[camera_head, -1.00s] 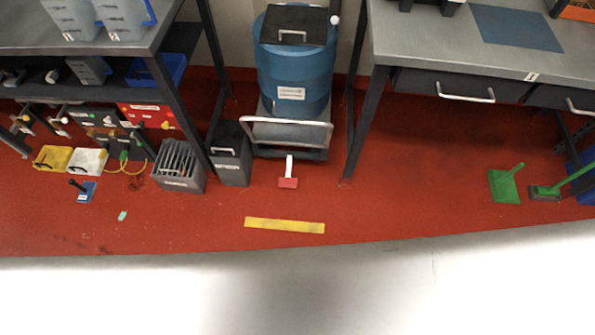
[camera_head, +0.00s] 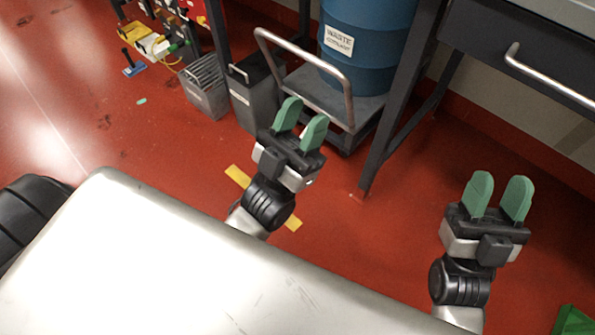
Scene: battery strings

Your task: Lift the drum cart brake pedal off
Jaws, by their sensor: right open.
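The blue waste drum (camera_head: 365,35) stands on its cart (camera_head: 312,88), which has a bent metal handle, at the top middle. The red brake pedal is not visible now; my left gripper covers the floor in front of the cart. My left gripper (camera_head: 302,122) is open, its two green fingers apart and pointing up toward the cart's front edge in the picture. I see nothing between them. My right gripper (camera_head: 499,196) is open and empty over the red floor, well to the right of the cart.
A dark grey bin (camera_head: 256,92) and a crate of plates (camera_head: 205,92) stand left of the cart. A table leg (camera_head: 385,145) and drawer (camera_head: 515,60) are to the right. A yellow floor strip (camera_head: 237,175) lies partly behind my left arm. A green dustpan (camera_head: 574,322) is at lower right.

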